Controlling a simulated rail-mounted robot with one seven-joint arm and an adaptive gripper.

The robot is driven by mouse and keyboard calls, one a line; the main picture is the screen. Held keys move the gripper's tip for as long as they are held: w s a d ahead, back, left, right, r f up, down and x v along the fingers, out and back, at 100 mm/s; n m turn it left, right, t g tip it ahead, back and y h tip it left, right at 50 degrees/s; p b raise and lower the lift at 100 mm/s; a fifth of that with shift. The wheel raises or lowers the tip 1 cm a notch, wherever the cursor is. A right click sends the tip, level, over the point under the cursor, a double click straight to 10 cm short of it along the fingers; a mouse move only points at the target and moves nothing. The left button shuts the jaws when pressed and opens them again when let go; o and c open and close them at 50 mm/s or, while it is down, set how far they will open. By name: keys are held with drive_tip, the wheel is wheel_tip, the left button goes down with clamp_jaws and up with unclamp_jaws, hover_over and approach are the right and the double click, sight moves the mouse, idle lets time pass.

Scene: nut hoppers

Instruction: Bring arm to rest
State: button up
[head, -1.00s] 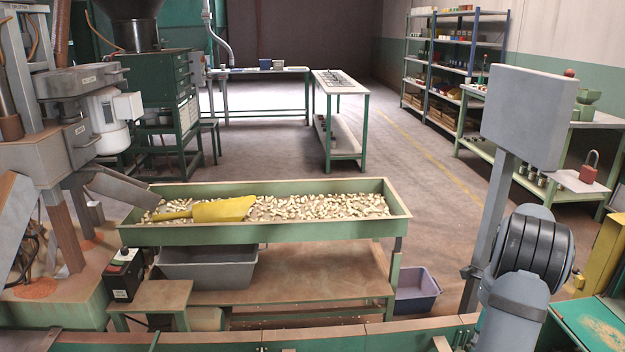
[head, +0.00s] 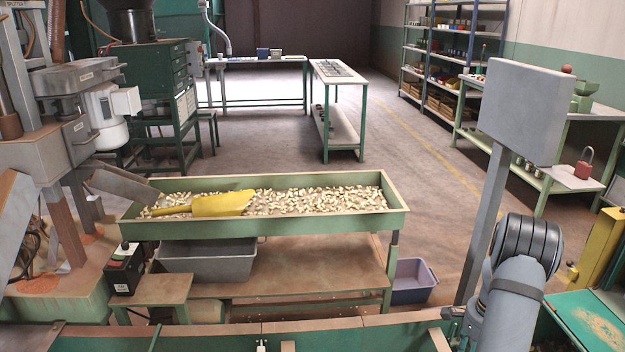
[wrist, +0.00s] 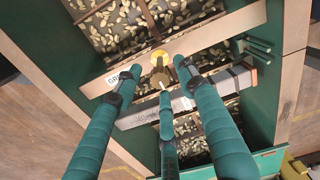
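My gripper (wrist: 156,78) shows in the wrist view with its green fingers spread apart and nothing held between them. It hangs over a green hopper with nuts in its compartments. Beyond the fingertips, a small brown and yellow piece (wrist: 159,62) sits at the hopper's pale crossbar (wrist: 200,45); I cannot tell what it is. It looks apart from the fingers. In the head view only links of my arm show at the lower right; the gripper itself is out of that view.
A green tray of nuts (head: 345,222) stands mid-view with a yellow scoop (head: 222,204) lying in it. A grey bin (head: 208,264) and a purple bin (head: 412,283) are below. A grey box on a post (head: 520,110) stands close to my arm. The floor behind is open.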

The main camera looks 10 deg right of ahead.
drive_tip(key=n+p, duration=0.1)
drive_tip(key=n, duration=0.3)
drive_tip(key=shift+r+n+p, duration=0.15)
drive_tip(key=shift+n+p, duration=0.15)
drive_tip(key=shift+p, duration=0.05)
drive_tip(key=n+p, duration=0.1)
drive_tip(key=n, duration=0.3)
drive_tip(key=shift+p, duration=0.35)
drive_tip(key=n+p, duration=0.1)
drive_tip(key=n, duration=0.3)
drive_tip(key=shift+n, duration=0.4)
drive_tip(key=n+p, duration=0.1)
drive_tip(key=n, duration=0.2)
drive_tip(key=shift+n, duration=0.4)
